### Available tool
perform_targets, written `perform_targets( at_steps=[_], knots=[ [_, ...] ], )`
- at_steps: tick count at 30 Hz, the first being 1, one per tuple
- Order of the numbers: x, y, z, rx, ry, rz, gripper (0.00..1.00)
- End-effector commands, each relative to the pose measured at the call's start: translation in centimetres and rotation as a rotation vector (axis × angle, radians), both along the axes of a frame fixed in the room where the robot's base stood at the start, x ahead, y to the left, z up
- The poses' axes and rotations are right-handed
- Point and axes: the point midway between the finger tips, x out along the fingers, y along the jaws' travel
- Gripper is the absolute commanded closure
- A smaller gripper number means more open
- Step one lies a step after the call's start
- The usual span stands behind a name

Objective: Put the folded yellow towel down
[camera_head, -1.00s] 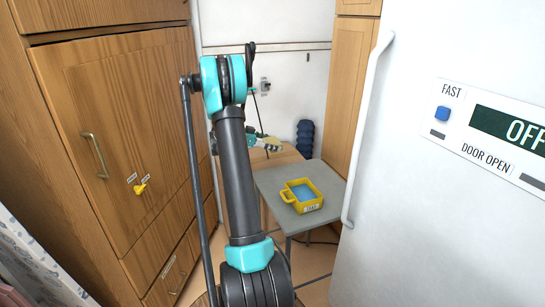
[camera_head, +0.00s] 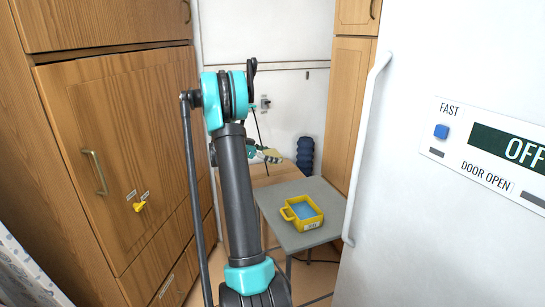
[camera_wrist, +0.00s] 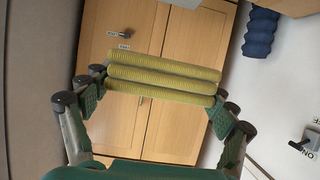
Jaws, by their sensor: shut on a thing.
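The folded yellow towel (camera_wrist: 165,78) shows in the wrist view as several stacked, ribbed yellow layers, slightly tilted. My gripper (camera_wrist: 156,104) is shut on it, with a green-padded finger at each end of the towel. In the head view, my gripper (camera_head: 262,153) is small and far off, beyond my arm, with the pale yellow towel (camera_head: 272,157) at its end. A wooden surface lies below and behind it. I cannot tell from this view whether the towel touches that surface.
A grey table (camera_head: 325,235) bears a yellow handled container (camera_head: 303,222) with blue inside. A dark blue ribbed object (camera_head: 305,155) stands behind it. A tall wooden cabinet (camera_head: 120,120) is at left, a white appliance (camera_head: 440,230) at right. Wooden doors (camera_wrist: 135,125) fill the wrist view's middle.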

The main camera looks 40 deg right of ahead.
Motion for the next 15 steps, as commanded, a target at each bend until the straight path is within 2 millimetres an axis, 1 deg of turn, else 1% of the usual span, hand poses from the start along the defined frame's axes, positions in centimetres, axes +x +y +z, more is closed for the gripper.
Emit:
perform_targets(
  at_steps=[2, 4, 7, 11, 15],
  knots=[
    [0.0, 0.0, 0.3, 0.000, 0.000, 0.000, 0.43],
    [0.0, 0.0, 0.1, 0.000, 0.000, 0.000, 0.43],
    [0.1, 0.0, -1.0, 0.000, 0.000, 0.000, 0.43],
    [0.1, 0.0, -3.8, 0.000, 0.000, 0.000, 0.43],
    [0.1, 0.0, -7.3, 0.000, 0.000, 0.000, 0.43]
  ],
)
